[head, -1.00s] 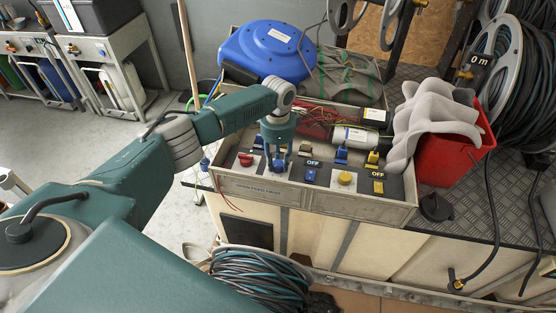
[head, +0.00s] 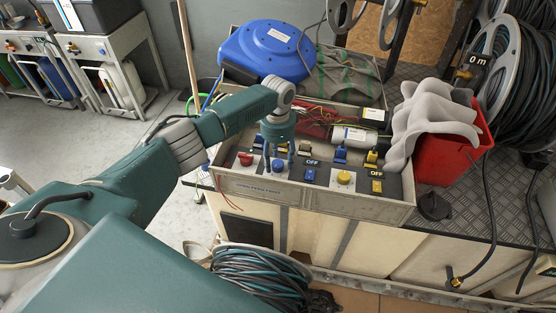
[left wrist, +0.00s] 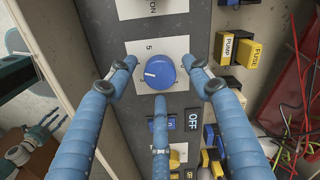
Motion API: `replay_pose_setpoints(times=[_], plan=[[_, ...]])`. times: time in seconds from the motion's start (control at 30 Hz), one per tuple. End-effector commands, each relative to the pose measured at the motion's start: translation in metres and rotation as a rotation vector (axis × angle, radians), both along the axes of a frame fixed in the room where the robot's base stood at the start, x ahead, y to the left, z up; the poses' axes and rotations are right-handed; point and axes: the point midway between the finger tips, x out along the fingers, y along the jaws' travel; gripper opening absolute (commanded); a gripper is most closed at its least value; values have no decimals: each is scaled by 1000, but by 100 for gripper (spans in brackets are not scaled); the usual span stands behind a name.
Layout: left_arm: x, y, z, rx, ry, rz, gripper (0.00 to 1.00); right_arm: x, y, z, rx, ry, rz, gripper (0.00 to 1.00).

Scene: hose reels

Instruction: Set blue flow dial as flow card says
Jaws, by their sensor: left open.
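The blue flow dial (head: 278,165) is a round knob on a white plate in the front panel of a grey box. In the left wrist view the dial (left wrist: 160,72) has a white pointer mark at its left side, and a 5 is printed on the plate above it. My left gripper (head: 278,155) is over the dial. Its three blue fingers (left wrist: 160,90) are spread around the knob with gaps, open and holding nothing. What looks like my right gripper (left wrist: 42,133) is small at the left wrist view's edge; its opening is unclear. I cannot identify a flow card.
A red knob (head: 246,159), blue switch (head: 310,174), yellow dial (head: 344,178) and yellow switch (head: 377,187) share the panel. Red wires (left wrist: 298,125) lie behind. A red bucket with a grey cloth (head: 430,120) stands right of the box. A blue reel (head: 268,50) is behind.

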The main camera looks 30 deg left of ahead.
Motion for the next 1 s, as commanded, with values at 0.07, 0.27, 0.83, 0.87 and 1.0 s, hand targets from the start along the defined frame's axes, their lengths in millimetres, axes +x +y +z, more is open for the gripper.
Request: replay_pose_setpoints(times=[0.07,0.27,0.83,0.87,1.0], plan=[[1,1,12,-1,-5,-1,50,0,0,0,-1,0,0,50],[2,0,54,-1,-7,-1,50,0,-1,0,-1,0,0,50],[1,0,116,1,-2,0,50,0,-1,0,-1,0,0,50],[1,0,116,1,-2,0,50,0,-1,0,-1,0,0,50],[1,0,115,0,-3,0,50,0,-1,0,-1,0,0,50]])
